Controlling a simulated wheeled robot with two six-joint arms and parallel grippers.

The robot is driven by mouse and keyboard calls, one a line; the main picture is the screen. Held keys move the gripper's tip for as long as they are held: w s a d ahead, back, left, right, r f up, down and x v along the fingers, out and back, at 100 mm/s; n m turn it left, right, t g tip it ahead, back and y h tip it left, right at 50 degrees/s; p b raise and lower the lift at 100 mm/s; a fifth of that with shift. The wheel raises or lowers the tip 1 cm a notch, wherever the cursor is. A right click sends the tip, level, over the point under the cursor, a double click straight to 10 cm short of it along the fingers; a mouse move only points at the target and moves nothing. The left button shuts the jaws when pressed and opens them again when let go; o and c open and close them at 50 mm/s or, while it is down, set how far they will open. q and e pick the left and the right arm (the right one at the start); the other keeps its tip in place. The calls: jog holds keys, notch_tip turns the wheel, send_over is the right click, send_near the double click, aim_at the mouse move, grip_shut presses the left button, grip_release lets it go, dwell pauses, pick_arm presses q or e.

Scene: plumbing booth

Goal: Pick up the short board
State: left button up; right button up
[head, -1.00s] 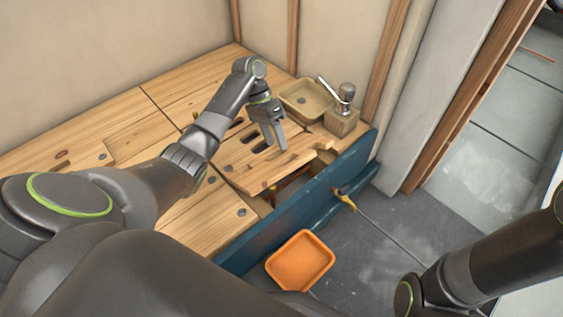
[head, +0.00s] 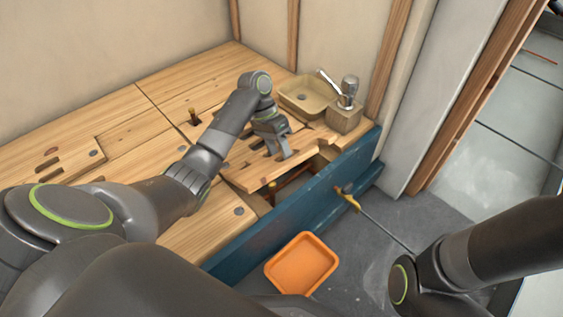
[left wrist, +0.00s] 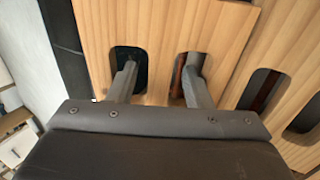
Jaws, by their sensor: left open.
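The short board (head: 250,180) is a light wooden board with several rounded slots, lying over the opening near the blue front panel. It also fills much of the left wrist view (left wrist: 218,28). My left gripper (head: 282,155) is down at this board and open. In the left wrist view its two fingers (left wrist: 160,78) reach into two neighbouring slots, with a strip of wood between them. Whether they touch that strip I cannot tell. My right arm shows at the lower right of the head view, but its gripper is out of frame.
An orange tray (head: 302,264) lies below on the grey floor. A copper pipe stub (head: 193,116) stands in a cutout.

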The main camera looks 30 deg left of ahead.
pick_arm(q)
jog(key=shift+d+f, duration=0.1)
grip_shut()
dwell(0.5)
